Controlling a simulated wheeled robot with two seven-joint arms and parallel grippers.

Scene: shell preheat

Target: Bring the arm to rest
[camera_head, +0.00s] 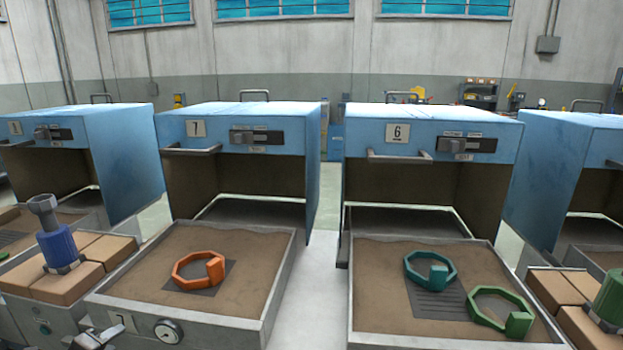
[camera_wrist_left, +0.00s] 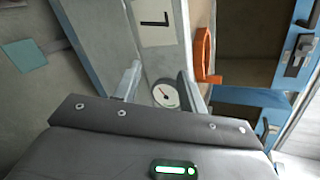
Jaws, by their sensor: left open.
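My left gripper (camera_head: 97,337) is at the bottom left of the head view, in front of the tray marked 7, near its round dial (camera_head: 168,331). In the left wrist view the two fingers (camera_wrist_left: 158,85) stand apart with nothing between them, and the dial (camera_wrist_left: 166,95) shows beyond the gap. The orange ring (camera_head: 199,270) lies on the dark plate in tray 7, clear of the gripper; it also shows in the left wrist view (camera_wrist_left: 203,55). My right gripper is not in view.
Blue ovens marked 7 (camera_head: 232,134) and 6 (camera_head: 430,136) stand behind the sand trays. A teal ring (camera_head: 410,278) and a green ring (camera_head: 474,312) lie in tray 6. A blue post (camera_head: 56,248) stands on bricks at left, a green cylinder (camera_head: 611,298) at right.

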